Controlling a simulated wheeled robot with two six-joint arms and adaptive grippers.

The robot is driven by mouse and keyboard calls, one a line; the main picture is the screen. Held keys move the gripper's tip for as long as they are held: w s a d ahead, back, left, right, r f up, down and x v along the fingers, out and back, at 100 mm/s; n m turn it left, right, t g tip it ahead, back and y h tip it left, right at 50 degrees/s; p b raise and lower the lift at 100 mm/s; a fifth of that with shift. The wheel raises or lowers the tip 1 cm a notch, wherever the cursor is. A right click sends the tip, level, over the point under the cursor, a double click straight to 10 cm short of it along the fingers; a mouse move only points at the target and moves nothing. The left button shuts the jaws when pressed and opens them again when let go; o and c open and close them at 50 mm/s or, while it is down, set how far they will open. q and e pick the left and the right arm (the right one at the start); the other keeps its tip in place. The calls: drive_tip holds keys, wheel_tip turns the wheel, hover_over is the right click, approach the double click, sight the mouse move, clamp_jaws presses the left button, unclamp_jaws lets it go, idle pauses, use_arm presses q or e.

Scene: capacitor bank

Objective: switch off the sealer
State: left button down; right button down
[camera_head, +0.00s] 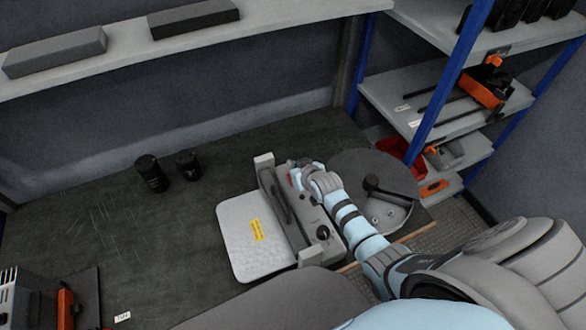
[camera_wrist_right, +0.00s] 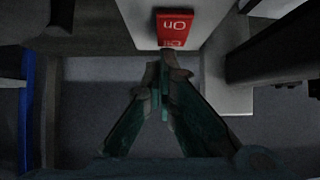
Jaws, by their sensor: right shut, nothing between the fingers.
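The sealer (camera_head: 308,208) is a grey machine with a long dark bar, a black knob and a white padded plate on its left, standing on the dark bench. Its red rocker switch (camera_wrist_right: 176,24) shows in the wrist view with "On" upside down; the lettering at its near edge is unclear. My right gripper (camera_wrist_right: 163,62) is shut and empty, its fingertips just below the switch in that picture. I cannot tell whether they touch it. In the head view my right gripper (camera_head: 299,172) is at the sealer's far end and partly covers it. My left gripper is not in view.
A round dark disc with a black handle (camera_head: 372,185) lies right of my right forearm. Two black cylinders (camera_head: 152,174) stand on the bench (camera_head: 110,225). A blue-framed shelf (camera_head: 405,95) stands at right. The bench's left middle is clear.

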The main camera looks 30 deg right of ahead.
drive_tip(key=shift+w+g+p, duration=0.2)
drive_tip(key=shift+g+p, duration=0.2)
drive_tip(key=shift+p, duration=0.05)
drive_tip(key=shift+f, duration=0.3)
drive_tip(key=shift+s, duration=0.15)
drive_tip(key=shift+s+r+p, duration=0.25)
drive_tip(key=shift+s+p, duration=0.3)
drive_tip(key=shift+p, duration=0.1)
drive_tip(key=shift+s, duration=0.15)
drive_tip(key=shift+f, duration=0.1)
